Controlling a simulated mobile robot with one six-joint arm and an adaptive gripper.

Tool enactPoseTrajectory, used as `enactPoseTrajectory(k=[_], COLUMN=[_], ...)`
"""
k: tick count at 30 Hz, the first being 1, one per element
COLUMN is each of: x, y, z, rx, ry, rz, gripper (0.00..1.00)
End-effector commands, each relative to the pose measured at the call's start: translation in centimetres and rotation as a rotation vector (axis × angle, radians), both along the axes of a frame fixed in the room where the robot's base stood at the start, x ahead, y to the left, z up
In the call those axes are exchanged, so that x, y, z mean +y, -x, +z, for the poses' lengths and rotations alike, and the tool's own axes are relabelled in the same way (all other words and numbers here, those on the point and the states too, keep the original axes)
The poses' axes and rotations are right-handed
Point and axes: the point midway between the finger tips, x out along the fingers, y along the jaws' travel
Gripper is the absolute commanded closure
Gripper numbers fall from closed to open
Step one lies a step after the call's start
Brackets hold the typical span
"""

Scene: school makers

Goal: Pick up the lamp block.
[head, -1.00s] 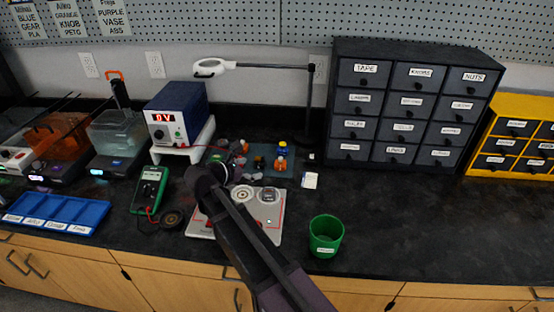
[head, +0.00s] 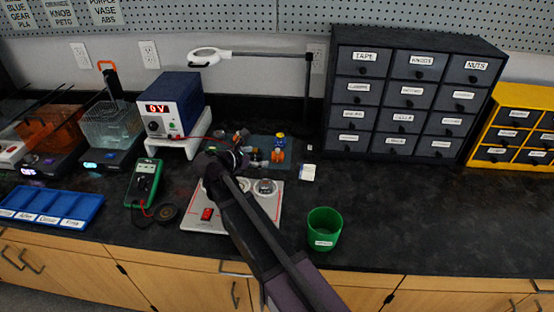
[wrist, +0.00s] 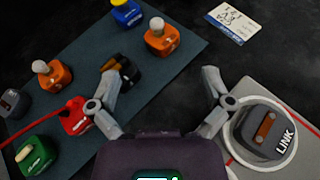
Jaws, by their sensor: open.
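Two orange blocks with pale bulb-like tops stand on the blue-grey mat in the wrist view. One (wrist: 161,42) is ahead of the jaws, and the other (wrist: 52,76) is left of them. Their labels are too small to read, so I cannot tell which is the lamp block. In the head view, an orange block (head: 277,156) shows at the mat's right side. My gripper (wrist: 160,72) is open and empty, its fingers spread over the mat's right edge. The left finger partly covers a black-and-orange block (wrist: 125,70). My gripper (head: 229,157) also shows in the head view.
The mat (wrist: 185,75) also holds blue (wrist: 126,13), red (wrist: 76,115), green (wrist: 37,155) and grey (wrist: 13,103) blocks. A grey LINK block (wrist: 263,130) sits in a ring on the pale board (head: 265,210).

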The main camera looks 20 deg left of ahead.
Motion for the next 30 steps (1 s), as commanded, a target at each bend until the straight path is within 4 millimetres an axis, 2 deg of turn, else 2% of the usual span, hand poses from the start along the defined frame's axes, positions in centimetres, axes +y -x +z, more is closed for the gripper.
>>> enactPoseTrajectory(k=[3, 9, 23, 30], x=[-0.8, -1.7, -1.9, -2.5], y=[-1.6, -3.4, -3.8, -4.9], z=[-1.1, -1.8, -1.8, -2.8], rx=[0.0, 0.0, 0.0, 0.0], ry=[0.0, -0.001, 0.0, 0.001], rz=[-0.001, 0.0, 0.001, 0.0], gripper=[0.0, 0.0, 0.0, 0.0])
